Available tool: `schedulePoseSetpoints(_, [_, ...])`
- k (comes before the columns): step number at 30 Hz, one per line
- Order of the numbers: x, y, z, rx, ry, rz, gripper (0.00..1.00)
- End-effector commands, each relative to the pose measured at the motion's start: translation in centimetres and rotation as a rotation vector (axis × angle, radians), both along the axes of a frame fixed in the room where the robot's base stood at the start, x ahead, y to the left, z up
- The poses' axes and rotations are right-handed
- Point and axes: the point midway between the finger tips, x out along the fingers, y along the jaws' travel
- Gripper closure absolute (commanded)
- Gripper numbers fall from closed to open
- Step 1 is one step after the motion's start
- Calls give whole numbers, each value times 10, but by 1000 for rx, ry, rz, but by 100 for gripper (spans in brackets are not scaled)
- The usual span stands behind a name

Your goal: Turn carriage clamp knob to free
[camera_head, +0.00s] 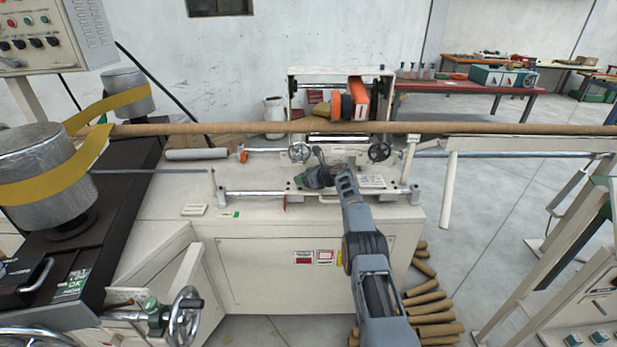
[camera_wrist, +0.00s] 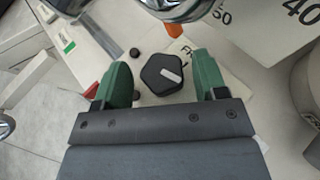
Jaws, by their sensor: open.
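The carriage clamp knob is a black, five-sided knob (camera_wrist: 162,74) with a white pointer bar, seen in the wrist view on a pale plate. My gripper (camera_wrist: 162,80) is open, with one green fingertip on each side of the knob and a visible gap to both. I cannot tell how far the tips stand above the knob. In the head view my gripper (camera_head: 318,178) reaches over the carriage (camera_head: 372,181) on the winder bed, and the knob is hidden behind my arm. Some lettering on the plate beside the knob is partly covered by a finger.
A chrome handwheel (camera_wrist: 175,8) and a numbered scale (camera_wrist: 262,25) lie close beyond the fingers. A guide rail (camera_head: 250,194) runs along the bed.

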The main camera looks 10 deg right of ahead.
Motion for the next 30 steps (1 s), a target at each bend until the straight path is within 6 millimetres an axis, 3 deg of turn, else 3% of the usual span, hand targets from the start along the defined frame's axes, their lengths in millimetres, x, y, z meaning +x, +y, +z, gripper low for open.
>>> schedulePoseSetpoints(14, [-15, -15, 10, 1, 2, -1, 34])
schedulePoseSetpoints(30, [-78, -67, 42, 0, -2, -3, 34])
